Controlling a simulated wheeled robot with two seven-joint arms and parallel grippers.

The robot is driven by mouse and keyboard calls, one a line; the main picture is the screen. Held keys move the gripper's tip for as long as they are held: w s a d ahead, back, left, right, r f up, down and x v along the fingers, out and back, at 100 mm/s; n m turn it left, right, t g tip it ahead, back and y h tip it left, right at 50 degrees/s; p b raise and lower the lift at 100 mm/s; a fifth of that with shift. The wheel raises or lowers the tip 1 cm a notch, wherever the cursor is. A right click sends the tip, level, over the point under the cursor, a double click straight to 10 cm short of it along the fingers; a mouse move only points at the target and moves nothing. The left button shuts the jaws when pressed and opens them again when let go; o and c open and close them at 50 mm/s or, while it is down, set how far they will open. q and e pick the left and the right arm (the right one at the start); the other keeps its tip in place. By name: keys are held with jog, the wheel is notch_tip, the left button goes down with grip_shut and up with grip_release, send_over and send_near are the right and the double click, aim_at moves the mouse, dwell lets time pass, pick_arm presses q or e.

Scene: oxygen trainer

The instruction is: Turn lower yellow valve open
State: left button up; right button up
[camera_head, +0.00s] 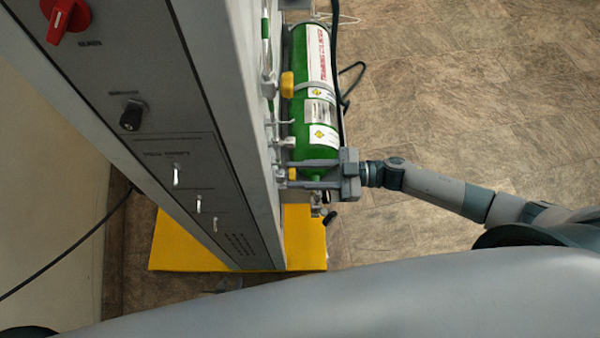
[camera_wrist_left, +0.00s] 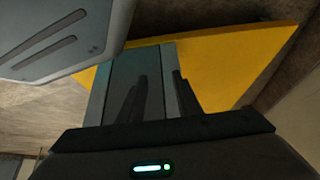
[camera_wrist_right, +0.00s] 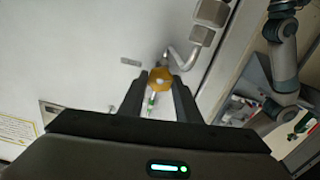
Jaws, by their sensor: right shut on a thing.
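The lower yellow valve (camera_head: 292,174) sits on the side of the tall grey cabinet, near the bottom end of the green cylinder. My right gripper (camera_head: 300,174) reaches in from the right and is shut on this valve. In the right wrist view the yellow knob (camera_wrist_right: 161,80) shows between the two fingertips, with a pale surface behind it. A second yellow valve (camera_head: 287,85) is higher up beside the cylinder. My left gripper (camera_wrist_left: 160,85) shows in its own wrist view with its fingers apart and nothing between them. I cannot make it out in the head view.
The green cylinder (camera_head: 315,100) stands close beside my right gripper. The cabinet front (camera_head: 160,105) has a red knob (camera_head: 67,18), a black knob and several switches. A yellow base (camera_head: 305,240) lies below. Bare floor is on the right.

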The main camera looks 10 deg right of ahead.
pick_arm(q)
jog(key=shift+s+a+f+g+b, duration=0.25)
jog(key=shift+a+g+b, duration=0.05)
jog(key=shift+a+b, duration=0.1)
jog(key=shift+s+a+f+g+b, duration=0.2)
jog(key=shift+s+a+g+b, duration=0.1)
jog(key=shift+a+b, duration=0.1)
pick_arm(e)
jog(key=shift+s+n, duration=0.1)
jog(key=shift+n, duration=2.9)
jog(key=o, duration=1.1)
jog(key=shift+c, duration=0.2)
pick_arm(q)
jog(key=shift+w+f, duration=0.1)
jog(key=shift+f, duration=0.1)
pick_arm(e)
jog(key=shift+d, duration=0.1)
